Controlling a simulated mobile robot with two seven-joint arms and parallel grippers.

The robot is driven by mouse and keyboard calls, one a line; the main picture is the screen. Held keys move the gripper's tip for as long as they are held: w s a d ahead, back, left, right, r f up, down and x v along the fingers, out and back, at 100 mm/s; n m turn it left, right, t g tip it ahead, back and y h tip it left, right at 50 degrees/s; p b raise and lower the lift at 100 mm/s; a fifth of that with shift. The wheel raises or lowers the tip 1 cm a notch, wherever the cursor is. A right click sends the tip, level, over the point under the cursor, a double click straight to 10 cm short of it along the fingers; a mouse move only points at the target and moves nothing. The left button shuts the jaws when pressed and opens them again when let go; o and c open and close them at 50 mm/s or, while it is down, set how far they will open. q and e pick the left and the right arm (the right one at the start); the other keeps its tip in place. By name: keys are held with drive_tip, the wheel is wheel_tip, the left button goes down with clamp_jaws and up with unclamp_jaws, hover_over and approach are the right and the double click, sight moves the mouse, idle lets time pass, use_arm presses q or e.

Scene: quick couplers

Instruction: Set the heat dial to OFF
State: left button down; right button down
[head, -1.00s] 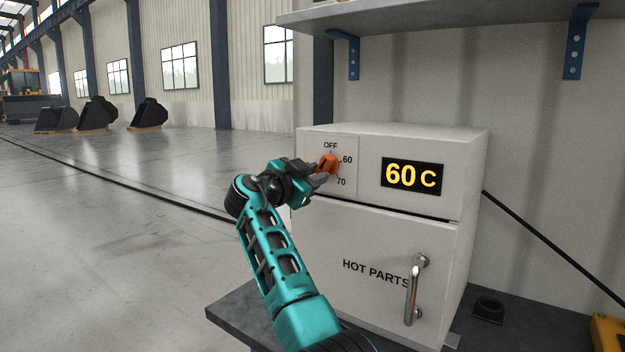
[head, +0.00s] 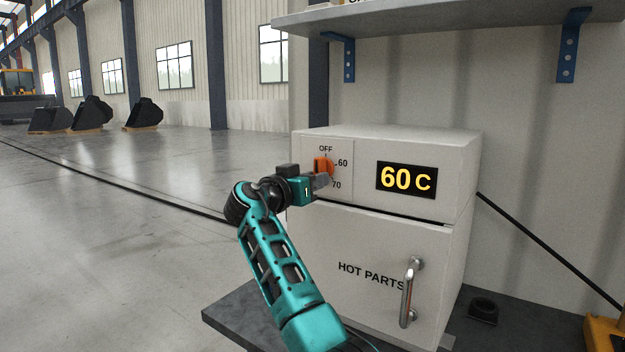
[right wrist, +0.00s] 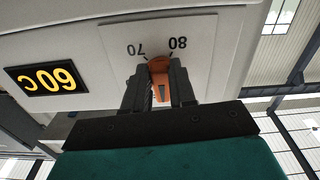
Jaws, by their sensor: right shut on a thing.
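The orange heat dial (head: 322,165) sits on the front panel of a white cabinet, left of its lit display (head: 407,180), which reads 60 C. OFF is printed above the dial, 60 to its upper right and 70 to its lower right. My right gripper (head: 322,180) is at the dial and partly covers its lower side. In the right wrist view the fingers (right wrist: 160,85) are shut on the dial (right wrist: 160,66), one on each side. There, 70 and 80 show upside down. The exact mark that the dial points to is unclear. My left gripper is out of view.
The cabinet door, marked HOT PARTS, has a metal handle (head: 410,292) below the display. A shelf (head: 450,22) on blue brackets hangs above. The cabinet stands on a dark bench (head: 240,315). Open floor lies to the left.

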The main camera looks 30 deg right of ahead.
idle(0.4)
drive_tip(key=c, duration=0.9)
unclamp_jaws()
drive_tip(key=b+v, duration=0.1)
drive_tip(key=v, duration=1.2)
drive_tip(key=shift+b, duration=0.3)
